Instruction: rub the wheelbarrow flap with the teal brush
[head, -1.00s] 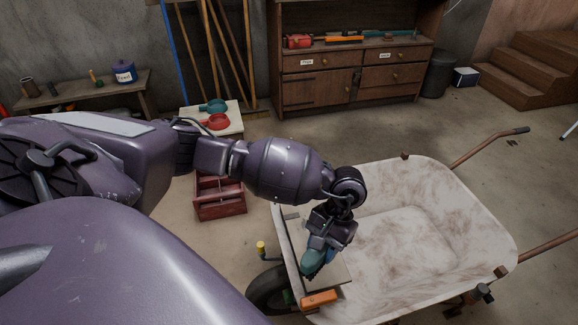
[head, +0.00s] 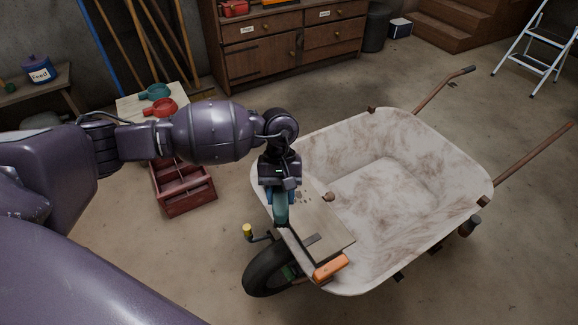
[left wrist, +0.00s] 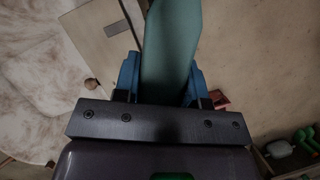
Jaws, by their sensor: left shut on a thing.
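The wheelbarrow (head: 390,170) is off-white with brownish stains and stands on the floor at the right of the head view. Its flap (head: 326,226), a flat beige board with dark spots near its far end, lies across the front end by the wheel. It also shows in the left wrist view (left wrist: 92,40). My left gripper (head: 280,197) is shut on the teal brush (head: 281,210) and holds it at the flap's left edge. The brush fills the jaws in the left wrist view (left wrist: 172,45); its bristles are hidden, and I cannot tell whether it touches the flap. My right gripper is not in view.
An orange block (head: 331,267) sits at the flap's near end. A yellow-knobbed crank (head: 248,231) sticks out by the black wheel (head: 268,268). A red toolbox (head: 186,190) and a small table with red and teal pans (head: 160,108) stand behind my arm. Floor left of the wheel is clear.

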